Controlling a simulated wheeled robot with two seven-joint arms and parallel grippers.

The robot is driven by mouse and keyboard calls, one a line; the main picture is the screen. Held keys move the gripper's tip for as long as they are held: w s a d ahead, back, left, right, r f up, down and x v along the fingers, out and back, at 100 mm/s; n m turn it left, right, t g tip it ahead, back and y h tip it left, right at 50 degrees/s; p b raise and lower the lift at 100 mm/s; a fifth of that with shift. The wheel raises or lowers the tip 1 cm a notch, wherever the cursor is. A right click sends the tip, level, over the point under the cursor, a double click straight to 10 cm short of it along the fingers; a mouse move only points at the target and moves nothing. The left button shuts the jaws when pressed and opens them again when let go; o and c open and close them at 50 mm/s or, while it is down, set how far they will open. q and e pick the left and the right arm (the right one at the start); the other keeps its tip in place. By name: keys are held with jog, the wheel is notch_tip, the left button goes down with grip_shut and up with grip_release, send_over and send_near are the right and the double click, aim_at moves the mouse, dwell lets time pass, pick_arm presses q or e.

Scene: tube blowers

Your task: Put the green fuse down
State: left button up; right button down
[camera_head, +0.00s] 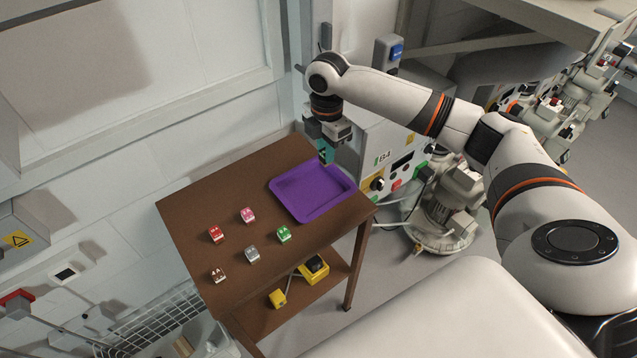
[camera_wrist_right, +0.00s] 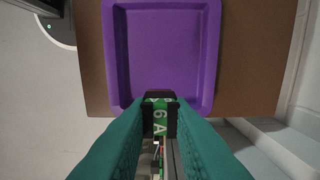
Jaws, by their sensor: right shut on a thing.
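My right gripper (camera_head: 326,153) has teal fingers and is at the far edge of the purple tray (camera_head: 311,193). In the right wrist view the gripper (camera_wrist_right: 160,118) is shut on a green fuse (camera_wrist_right: 159,123) with black parts and white lettering. That fuse overlaps the near rim of the tray (camera_wrist_right: 162,50) in this view; its height above the tray I cannot tell. The tray is empty. Another small green-and-white fuse (camera_head: 284,234) stands on the brown table. My left gripper is not in view.
Red (camera_head: 216,235), pink (camera_head: 248,215), grey (camera_head: 252,254) and brown (camera_head: 218,275) fuses stand on the table (camera_head: 205,205), left of the tray. Yellow items (camera_head: 314,270) lie on the lower shelf. A grey machine panel (camera_head: 400,150) stands close behind the tray.

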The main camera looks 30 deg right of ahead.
notch_tip(320, 180, down, 8)
jog(key=c, duration=1.3)
grip_release()
jog(key=shift+r, duration=0.15)
notch_tip(320, 180, up, 12)
jog(key=shift+f, duration=0.1)
